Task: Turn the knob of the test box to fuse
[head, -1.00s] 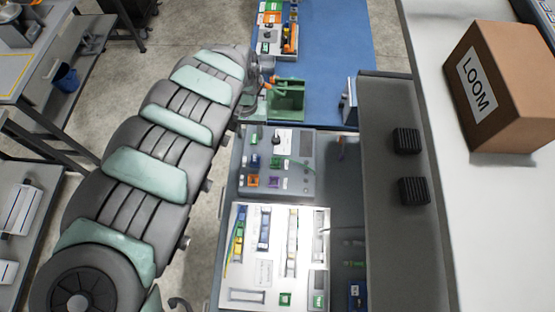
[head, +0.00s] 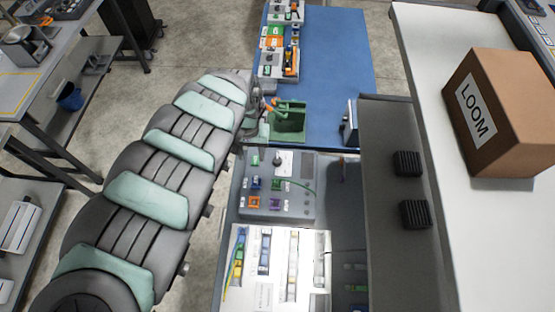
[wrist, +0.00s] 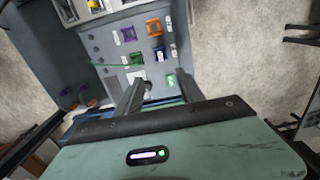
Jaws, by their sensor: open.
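The test box (head: 300,208) is a grey panel with coloured sockets, in the middle of the head view. Its dark knob (head: 277,160) is near the panel's far edge, beside a pale dial plate. In the wrist view the panel (wrist: 100,62) appears turned round, with purple, orange, green and blue sockets. My gripper (wrist: 158,88) is open, its two fingers reaching over the panel's near part. A dark shape, perhaps the knob, shows partly between the fingers; its pointer setting is not readable.
A green holder (head: 289,122) stands on the blue mat (head: 335,50) beyond the box. A white board with coloured parts (head: 270,295) lies on the near side. A grey housing (head: 385,200) rises at the right. A LOOM carton (head: 505,110) sits on the white surface.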

